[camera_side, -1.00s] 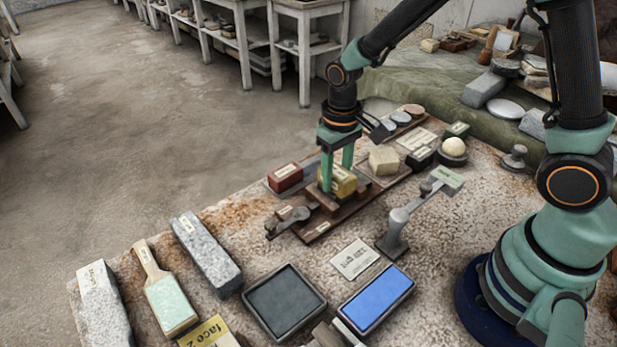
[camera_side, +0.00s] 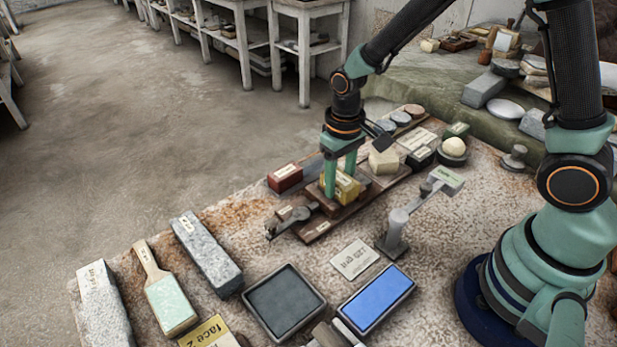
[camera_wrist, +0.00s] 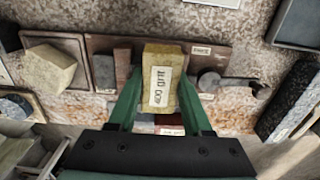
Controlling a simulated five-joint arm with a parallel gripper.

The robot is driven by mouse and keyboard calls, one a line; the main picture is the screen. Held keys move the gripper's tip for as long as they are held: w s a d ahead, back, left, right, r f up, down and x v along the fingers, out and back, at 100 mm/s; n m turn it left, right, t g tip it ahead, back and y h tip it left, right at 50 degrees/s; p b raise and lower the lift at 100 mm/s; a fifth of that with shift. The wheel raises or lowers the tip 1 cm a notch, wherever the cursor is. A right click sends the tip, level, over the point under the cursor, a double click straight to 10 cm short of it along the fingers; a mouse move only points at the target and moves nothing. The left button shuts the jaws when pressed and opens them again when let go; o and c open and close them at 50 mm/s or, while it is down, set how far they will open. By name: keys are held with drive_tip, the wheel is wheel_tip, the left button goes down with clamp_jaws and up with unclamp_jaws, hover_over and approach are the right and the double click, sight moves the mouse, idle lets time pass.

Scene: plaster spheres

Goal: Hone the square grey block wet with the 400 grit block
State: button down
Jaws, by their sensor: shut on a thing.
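My gripper (camera_side: 340,182) is shut on the yellow 400 grit block (camera_side: 350,188). In the wrist view, the block (camera_wrist: 162,77) sits between my green fingers (camera_wrist: 157,100) with its "400 grit" label up. It is low over the brown wooden fixture (camera_side: 318,228), between wooden stops and a grey clamp (camera_side: 287,221). Whatever lies directly under it is hidden, so I cannot tell whether it touches the square grey block. A small grey square (camera_wrist: 104,72) shows on the board in the wrist view; I cannot tell whether it is that block.
A dark red block (camera_side: 285,177) and a cream block (camera_side: 383,161) stand near the fixture. A grey post with an arm (camera_side: 396,228) stands to its right. A dark tray (camera_side: 284,302), a blue pad (camera_side: 377,300) and a label card (camera_side: 354,260) lie in front.

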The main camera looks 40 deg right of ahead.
drive_tip(key=shift+s+f, duration=0.1)
drive_tip(key=shift+s, duration=0.55)
drive_tip(key=shift+w, duration=0.15)
drive_tip(key=shift+w, duration=2.1)
drive_tip(key=shift+s, duration=2.25)
drive_tip(key=shift+w+f, duration=0.1)
drive_tip(key=shift+w, duration=1.15)
